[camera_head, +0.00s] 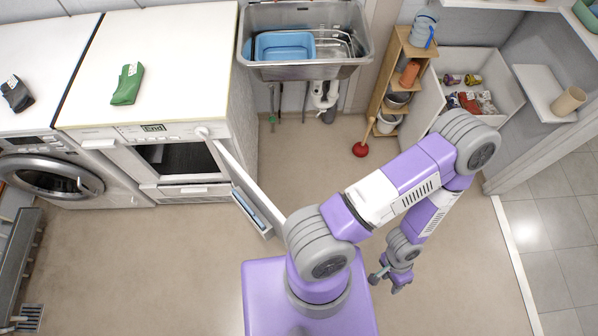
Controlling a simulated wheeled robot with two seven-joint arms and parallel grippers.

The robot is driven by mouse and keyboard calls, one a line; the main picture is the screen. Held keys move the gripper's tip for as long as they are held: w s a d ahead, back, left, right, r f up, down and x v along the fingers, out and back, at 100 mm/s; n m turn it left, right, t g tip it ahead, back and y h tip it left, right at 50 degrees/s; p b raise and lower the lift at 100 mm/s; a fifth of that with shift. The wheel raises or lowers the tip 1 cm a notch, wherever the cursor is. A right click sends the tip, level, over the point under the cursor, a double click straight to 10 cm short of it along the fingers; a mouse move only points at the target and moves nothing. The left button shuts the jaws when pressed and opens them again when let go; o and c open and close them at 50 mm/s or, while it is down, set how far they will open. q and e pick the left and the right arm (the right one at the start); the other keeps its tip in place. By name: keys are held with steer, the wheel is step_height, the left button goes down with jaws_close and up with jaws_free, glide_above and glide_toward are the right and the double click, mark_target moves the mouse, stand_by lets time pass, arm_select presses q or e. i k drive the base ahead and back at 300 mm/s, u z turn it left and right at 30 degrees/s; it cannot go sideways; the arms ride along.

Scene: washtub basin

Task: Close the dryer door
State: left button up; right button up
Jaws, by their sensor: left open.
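The white dryer (188,142) stands at the left centre, with a small display and a knob on its front. Its dark rectangular opening shows. The dryer door (248,188) is open, swung out from the right side of the opening toward me. Its outer end lies close to my arm's grey shoulder joint in the picture; I cannot tell whether they touch. My left gripper (386,283) is open and empty over the floor, to the right of the door and well apart from it. My right gripper is not in view.
A washing machine (50,175) with a round door stands left of the dryer. A green cloth-like item (127,84) lies on the dryer. A metal sink (305,70), a wooden shelf (388,80) and a red plunger (361,149) are behind. The floor before the dryer is clear.

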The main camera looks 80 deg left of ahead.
mark_target(274, 221)
steer(key=i, duration=1.65)
steer(key=z, duration=0.5)
steer(key=i, duration=0.45)
steer(key=u, duration=5.35)
steer(key=i, duration=1)
steer(key=z, duration=1.05)
steer(key=i, duration=0.3)
steer(key=u, duration=0.3)
